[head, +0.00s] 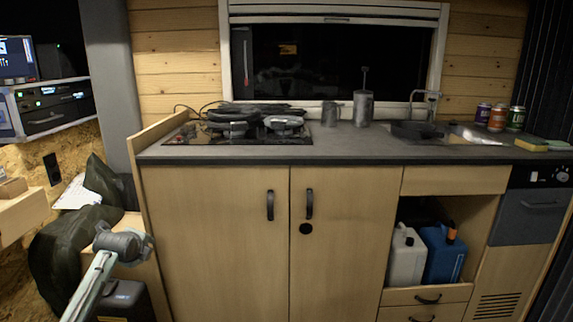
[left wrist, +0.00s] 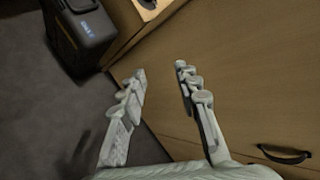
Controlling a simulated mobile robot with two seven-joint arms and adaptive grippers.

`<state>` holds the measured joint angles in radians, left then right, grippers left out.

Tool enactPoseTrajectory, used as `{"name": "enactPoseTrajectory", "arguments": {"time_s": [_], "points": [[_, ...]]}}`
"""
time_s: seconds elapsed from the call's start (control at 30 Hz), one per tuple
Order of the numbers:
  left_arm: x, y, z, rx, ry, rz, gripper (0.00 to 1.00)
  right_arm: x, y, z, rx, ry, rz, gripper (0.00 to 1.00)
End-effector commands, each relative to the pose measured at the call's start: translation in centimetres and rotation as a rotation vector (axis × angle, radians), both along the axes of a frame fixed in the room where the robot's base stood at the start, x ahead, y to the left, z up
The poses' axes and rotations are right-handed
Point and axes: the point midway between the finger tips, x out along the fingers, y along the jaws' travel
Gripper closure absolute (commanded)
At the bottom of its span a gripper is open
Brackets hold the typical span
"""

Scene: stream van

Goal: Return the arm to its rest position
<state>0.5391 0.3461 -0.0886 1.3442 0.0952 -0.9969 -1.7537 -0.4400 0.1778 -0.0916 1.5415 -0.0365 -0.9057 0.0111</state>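My left arm (head: 100,272) enters the head view at the lower left and rises to a grey rounded joint. It is in front of the wooden side of the cabinets, and its gripper cannot be made out there. In the left wrist view my left gripper (left wrist: 160,70) has its two fingers apart with nothing between them. Behind the fingers is a plain wooden cabinet front (left wrist: 240,85) with a black handle (left wrist: 284,155). My right arm and gripper are not in view.
A dark case (left wrist: 80,30) stands on the grey floor (left wrist: 50,125). The counter (head: 330,147) holds a stove (head: 250,125), a grey mug (head: 331,113) and several cans. A white jug (head: 405,258) and a blue jug (head: 444,255) stand in an open cubby.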

Motion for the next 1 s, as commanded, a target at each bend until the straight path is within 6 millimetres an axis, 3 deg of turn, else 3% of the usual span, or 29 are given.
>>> {"name": "enactPoseTrajectory", "arguments": {"time_s": [0.03,0.5,0.73,1.0], "points": [[0.4,-0.1,1.0,-0.071,-0.043,0.062,0.68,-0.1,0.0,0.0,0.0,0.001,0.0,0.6],[1.2,1.2,2.7,-0.889,-0.376,0.725,0.68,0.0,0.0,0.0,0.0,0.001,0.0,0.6],[1.5,1.7,3.4,-1.26,-0.521,0.977,0.68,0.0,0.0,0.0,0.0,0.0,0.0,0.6],[-5.3,-1.1,-9.0,-1.204,-0.363,1.065,0.68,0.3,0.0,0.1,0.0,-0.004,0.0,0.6]]}}
